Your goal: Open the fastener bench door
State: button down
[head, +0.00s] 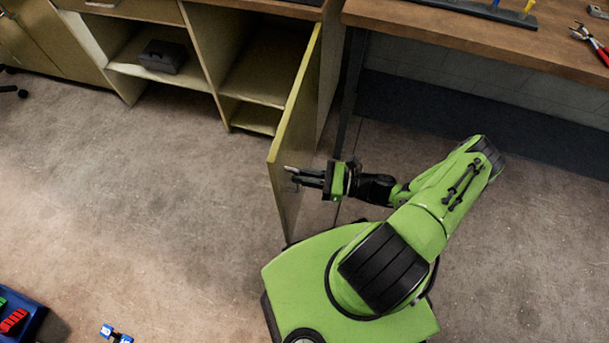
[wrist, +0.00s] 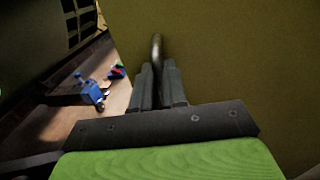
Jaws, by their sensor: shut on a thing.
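The bench door (head: 296,130) is a yellow-green panel that stands swung out from the fastener bench (head: 212,65), well open. It also fills the right of the wrist view (wrist: 230,60). My gripper (head: 290,175) is at the door's outer part, on its right side. In the wrist view my gripper (wrist: 158,85) is shut on a dark metal handle (wrist: 157,48), whose curved upper end shows above the fingers. The rest of the handle is hidden between the fingers.
The open cabinet holds shelves and a dark grey box (head: 163,56). My green base stands close to the door's lower end. A second workbench (head: 480,35) with pliers (head: 590,42) is at the right. The floor (head: 150,190) left of the door is clear; a blue bin (head: 20,318) is at the lower left.

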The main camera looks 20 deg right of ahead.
jog(key=shift+w, duration=0.1)
jog(key=c, duration=1.2)
grip_release()
jog(key=shift+d, duration=0.1)
jog(key=shift+o, duration=0.2)
jog(key=v, duration=1.5)
jog(key=shift+s+d+p, duration=0.25)
jog(key=shift+p, duration=0.15)
